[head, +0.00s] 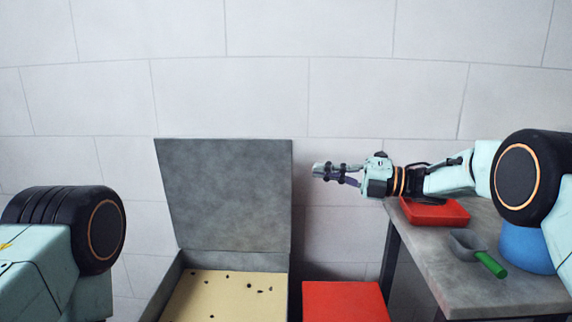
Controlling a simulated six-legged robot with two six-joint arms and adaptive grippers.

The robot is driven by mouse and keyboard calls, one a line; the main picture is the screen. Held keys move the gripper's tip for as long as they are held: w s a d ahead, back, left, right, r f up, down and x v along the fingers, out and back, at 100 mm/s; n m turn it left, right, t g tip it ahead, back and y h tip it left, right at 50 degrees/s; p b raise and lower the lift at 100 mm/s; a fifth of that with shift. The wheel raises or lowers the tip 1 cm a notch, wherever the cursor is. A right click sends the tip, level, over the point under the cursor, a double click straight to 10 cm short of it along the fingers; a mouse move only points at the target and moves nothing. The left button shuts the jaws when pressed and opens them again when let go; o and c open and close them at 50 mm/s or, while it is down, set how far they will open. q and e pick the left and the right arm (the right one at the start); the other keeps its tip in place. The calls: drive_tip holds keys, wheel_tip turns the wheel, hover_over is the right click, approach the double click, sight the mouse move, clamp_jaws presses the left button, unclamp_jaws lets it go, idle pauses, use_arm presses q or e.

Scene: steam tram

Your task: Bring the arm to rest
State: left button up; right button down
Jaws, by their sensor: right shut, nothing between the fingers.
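My right arm comes in from the right. Its gripper (328,173) is shut and empty, held in the air in front of the tiled wall. It points left, a little beyond the left edge of the grey table (462,280) and to the right of the raised grey lid (225,195). On the left only a shoulder part of my left arm shows, and the left gripper is out of view.
A grey box with a pale, dark-specked inside (222,300) stands open below. A red block (345,302) is beside it. On the table are a red tray (436,213), a scoop with a green handle (490,264) and a blue rounded object (524,250).

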drive_tip(key=w+d+f+m+t+h, duration=0.1)
drive_tip(key=d+f+m+t+h, duration=0.2)
drive_tip(key=f+m, duration=0.5)
drive_tip(key=w+d+f+m+t+h, duration=0.1)
drive_tip(key=d+f+m+t+h, duration=0.15)
drive_tip(key=f+m+t, duration=0.55)
drive_tip(key=s+d+f+m+g+h, duration=0.2)
drive_tip(key=s+f+m+g+h, duration=0.15)
drive_tip(key=s+f+m, duration=0.35)
drive_tip(key=s+d+f+m+g+h, duration=0.2)
drive_tip(key=s+f+m+h, duration=0.25)
drive_tip(key=f, duration=0.45)
drive_tip(key=s+d+f+m+g+h, duration=0.1)
drive_tip(key=s+d+f+m+g, duration=0.3)
drive_tip(key=s, duration=0.6)
drive_tip(key=s+a+f+m+g+h, duration=0.1)
drive_tip(key=s+f+m+h, duration=0.1)
drive_tip(key=s+f, duration=0.5)
drive_tip(key=s+d+r+m+g+h, duration=0.1)
drive_tip(key=s+g, duration=0.4)
drive_tip(key=s, duration=1.8)
drive_tip(key=shift+s+d+r+m, duration=0.15)
drive_tip(key=shift+s+d+m, duration=0.3)
drive_tip(key=shift+m, duration=0.2)
drive_tip(key=shift+d+h, duration=0.15)
drive_tip(key=shift+h, duration=0.1)
